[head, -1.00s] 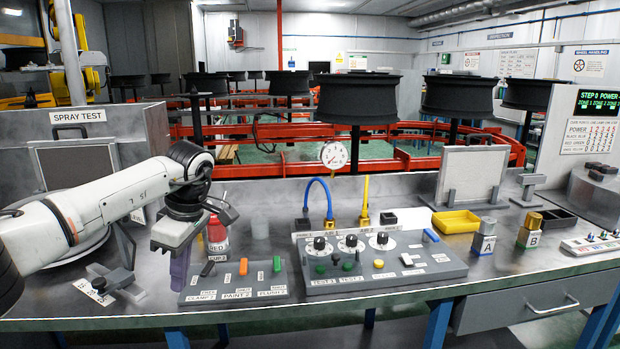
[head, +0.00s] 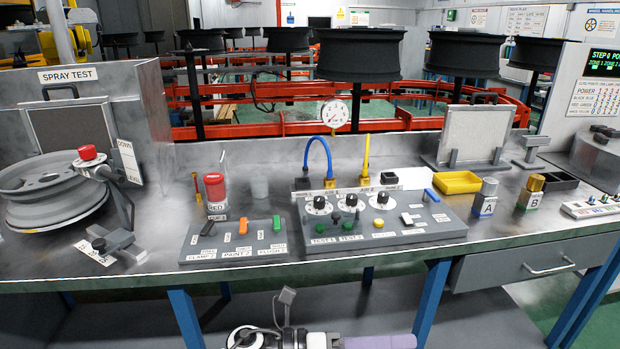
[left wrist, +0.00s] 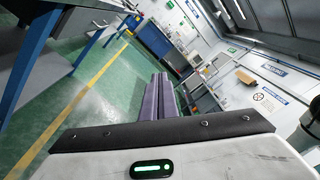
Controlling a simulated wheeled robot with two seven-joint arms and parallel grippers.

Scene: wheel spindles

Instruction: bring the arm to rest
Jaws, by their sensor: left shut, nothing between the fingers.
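My left gripper (head: 400,342) shows at the bottom edge of the head view, in front of and below the table's front edge. Its purple fingers point to the right and are cut off by the frame's lower edge. In the left wrist view the two purple fingers (left wrist: 161,95) lie together, shut and empty, with open green floor beyond them. They touch nothing. Part of my left arm's wrist shows beside the fingers in the head view. My right gripper is in neither view.
The metal table (head: 150,272) carries a control panel (head: 385,222), a smaller button panel (head: 235,241), a red-capped bottle (head: 215,190) and a yellow tray (head: 457,182). A wheel (head: 45,190) sits at the left. Blue table legs (head: 432,300) stand near the gripper.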

